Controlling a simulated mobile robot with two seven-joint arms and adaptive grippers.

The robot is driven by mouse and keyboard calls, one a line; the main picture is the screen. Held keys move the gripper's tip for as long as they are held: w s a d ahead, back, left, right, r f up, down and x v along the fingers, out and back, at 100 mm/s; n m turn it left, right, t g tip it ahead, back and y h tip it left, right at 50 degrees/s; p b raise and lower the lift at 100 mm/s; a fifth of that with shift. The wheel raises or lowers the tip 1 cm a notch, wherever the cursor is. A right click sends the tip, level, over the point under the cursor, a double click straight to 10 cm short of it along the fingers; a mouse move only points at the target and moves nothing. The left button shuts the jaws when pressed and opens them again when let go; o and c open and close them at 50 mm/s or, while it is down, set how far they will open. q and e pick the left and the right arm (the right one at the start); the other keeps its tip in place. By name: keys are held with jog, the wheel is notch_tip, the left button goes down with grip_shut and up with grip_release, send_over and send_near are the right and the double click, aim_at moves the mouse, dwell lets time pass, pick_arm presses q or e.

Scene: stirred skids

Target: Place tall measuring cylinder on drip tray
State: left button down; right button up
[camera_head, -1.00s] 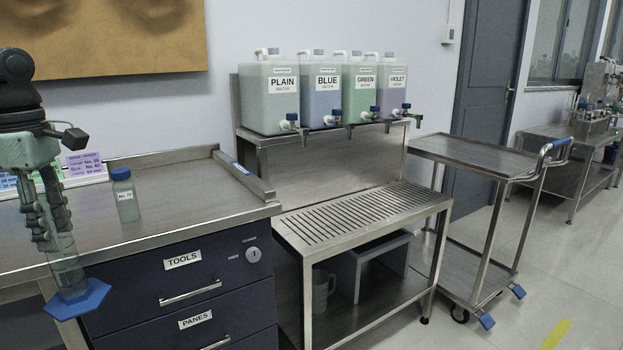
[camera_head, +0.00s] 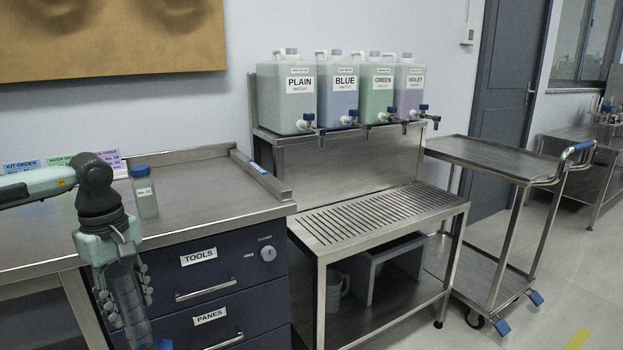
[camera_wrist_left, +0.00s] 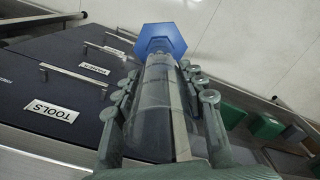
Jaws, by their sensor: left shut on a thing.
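My left gripper (camera_head: 122,287) is shut on the tall measuring cylinder, in front of the drawer cabinet and below the counter top. The clear cylinder (camera_head: 126,300) points down between the fingers, slightly tilted. Its blue hexagonal base (camera_head: 163,344) is cut by the lower frame edge in the head view. In the left wrist view the cylinder (camera_wrist_left: 152,115) lies between both fingers, with its blue base (camera_wrist_left: 161,40) at the far end. The slotted drip tray (camera_head: 360,222) is on the steel stand to the right, bare and apart from the gripper. My right gripper is not in view.
Dispensers labelled PLAIN (camera_head: 293,100), BLUE (camera_head: 341,98), GREEN (camera_head: 378,95) and VIOLET (camera_head: 408,92) stand on a shelf above the tray, taps facing forward. A blue-capped bottle (camera_head: 145,198) stands on the counter (camera_head: 215,200). A steel trolley (camera_head: 500,158) is at right.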

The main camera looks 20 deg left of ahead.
pick_arm(q)
jog(key=w+d+f+m, duration=0.1)
jog(key=w+d+m, duration=0.1)
jog(key=d+m, duration=0.3)
jog(key=w+d+f+m, duration=0.1)
jog(key=w+d+m, duration=0.2)
jog(key=d, duration=1)
jog(key=w+d+f+m, duration=0.2)
jog(key=d+m, duration=0.6)
jog(key=d, duration=0.1)
jog(key=shift+w+d+m, duration=0.15)
jog(key=shift+w+m, duration=0.25)
